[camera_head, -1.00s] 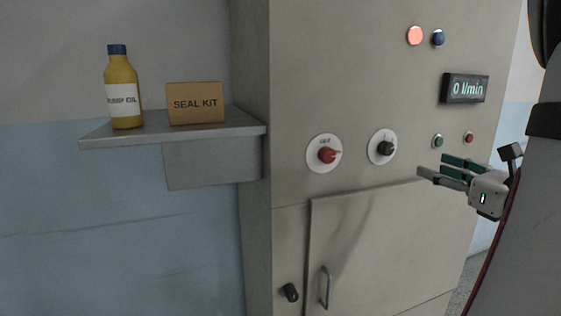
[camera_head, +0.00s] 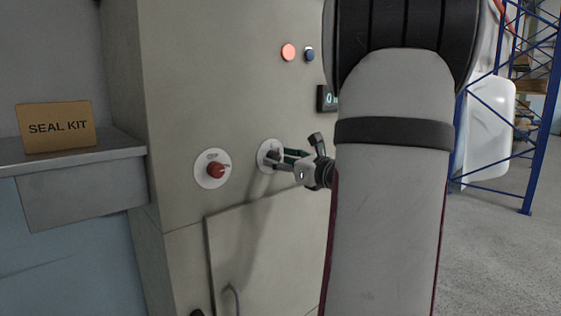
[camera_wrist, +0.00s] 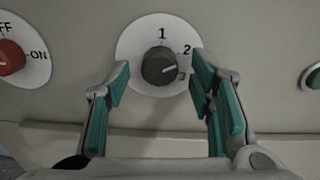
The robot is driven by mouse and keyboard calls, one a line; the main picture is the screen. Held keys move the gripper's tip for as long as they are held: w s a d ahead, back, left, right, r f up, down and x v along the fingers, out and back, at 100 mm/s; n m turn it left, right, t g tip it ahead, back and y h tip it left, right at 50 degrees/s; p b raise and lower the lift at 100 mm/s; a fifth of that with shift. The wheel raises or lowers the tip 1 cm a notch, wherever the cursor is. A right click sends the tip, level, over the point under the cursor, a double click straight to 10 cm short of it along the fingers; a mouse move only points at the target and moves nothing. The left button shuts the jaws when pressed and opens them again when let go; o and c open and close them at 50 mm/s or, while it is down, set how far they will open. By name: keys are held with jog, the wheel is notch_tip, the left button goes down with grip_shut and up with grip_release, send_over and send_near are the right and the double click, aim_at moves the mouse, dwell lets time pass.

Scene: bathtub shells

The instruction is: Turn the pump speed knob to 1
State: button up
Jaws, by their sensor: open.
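The pump speed knob (camera_wrist: 159,66) is dark, round and set on a white dial plate (camera_wrist: 128,52) marked 1, 2 and 3. Its pale pointer line is turned to the right, close to the 3 and away from the 1 at the top. My gripper (camera_wrist: 160,82) is open, with one green-padded finger on each side of the knob. It is not closed on the knob. In the head view my gripper (camera_head: 277,158) is in front of the dial plate (camera_head: 263,155) and hides most of the knob.
A red OFF/ON switch (camera_head: 216,170) is left of the dial; it also shows in the wrist view (camera_wrist: 10,58). A green button (camera_wrist: 314,77) is to the right. A shelf (camera_head: 75,155) with a seal kit box (camera_head: 57,128) stands at the left. The red lamp (camera_head: 288,52) is lit.

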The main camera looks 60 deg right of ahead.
jog(key=shift+w, duration=0.2)
jog(key=shift+c, duration=0.3)
jog(key=c, duration=1.1)
